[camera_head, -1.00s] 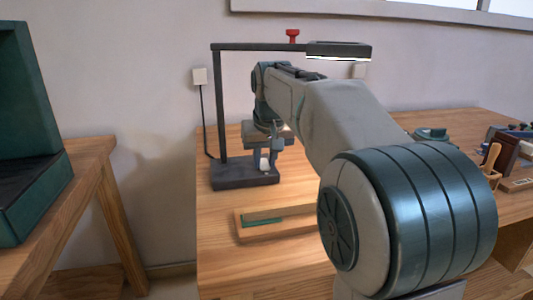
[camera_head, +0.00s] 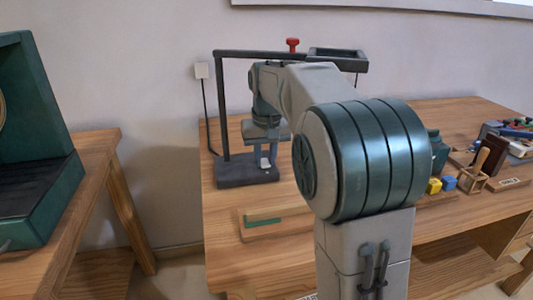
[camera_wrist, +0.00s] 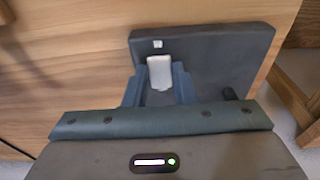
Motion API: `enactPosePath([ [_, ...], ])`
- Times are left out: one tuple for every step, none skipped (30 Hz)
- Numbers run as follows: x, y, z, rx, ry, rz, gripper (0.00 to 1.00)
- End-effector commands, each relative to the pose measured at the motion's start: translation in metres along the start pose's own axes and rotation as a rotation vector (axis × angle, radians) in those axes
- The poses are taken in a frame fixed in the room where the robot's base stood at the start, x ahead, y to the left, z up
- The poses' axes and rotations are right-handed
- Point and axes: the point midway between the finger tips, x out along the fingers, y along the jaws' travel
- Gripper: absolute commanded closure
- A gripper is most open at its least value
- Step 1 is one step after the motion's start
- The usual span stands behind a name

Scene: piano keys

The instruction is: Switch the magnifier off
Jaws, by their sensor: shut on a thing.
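The magnifier is a dark stand with a flat base (camera_head: 232,173), a tall post, a top bar and a rectangular head (camera_head: 338,59). No bright strip shows under the head. A red knob (camera_head: 292,45) stands on top near the head. My gripper (camera_head: 266,158) is down at the base. In the wrist view, my gripper's fingers (camera_wrist: 160,88) stand on either side of a white switch (camera_wrist: 159,70) on the dark base (camera_wrist: 225,60) and are shut on it. The fingers hide the switch's lower part.
A wooden tray (camera_head: 275,229) with a green strip lies in front of the base. Yellow and blue blocks (camera_head: 441,185) and wooden items stand at the right of the desk. A green case (camera_head: 40,190) sits on a separate table at left.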

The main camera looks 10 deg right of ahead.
Motion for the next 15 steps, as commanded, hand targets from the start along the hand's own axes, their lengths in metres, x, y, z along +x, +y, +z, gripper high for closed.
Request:
enactPosePath([
  [-0.0007, -0.0004, -0.0006, 0.0, 0.003, -0.001, 0.99],
  [-0.0007, -0.0004, -0.0006, 0.0, 0.003, -0.001, 0.99],
  [-0.0007, -0.0004, -0.0006, 0.0, 0.003, -0.001, 0.65],
  [-0.0007, -0.0004, -0.0006, 0.0, 0.003, -0.001, 0.57],
  [-0.0007, -0.0004, -0.0005, 0.0, 0.003, -0.001, 0.55],
  [-0.0006, -0.0003, -0.0004, 0.0, 0.003, -0.001, 0.55],
  [-0.0006, -0.0003, -0.0004, 0.0, 0.003, -0.001, 0.55],
  [-0.0006, -0.0002, -0.0003, 0.0, 0.002, -0.001, 0.55],
  [-0.0005, -0.0002, -0.0003, 0.0, 0.002, 0.0, 0.55],
  [-0.0005, -0.0001, -0.0002, 0.0, 0.002, 0.0, 0.55],
  [-0.0004, -0.0001, -0.0002, 0.0, 0.002, 0.0, 0.55],
  [-0.0005, 0.0, -0.0002, 0.0, 0.002, 0.0, 0.55],
  [-0.0007, 0.0, -0.0002, 0.0, 0.001, 0.0, 0.55],
  [-0.001, 0.0, -0.0002, 0.0, 0.001, 0.0, 0.55],
  [-0.0017, 0.0, -0.0002, 0.0, 0.001, 0.0, 0.55],
])
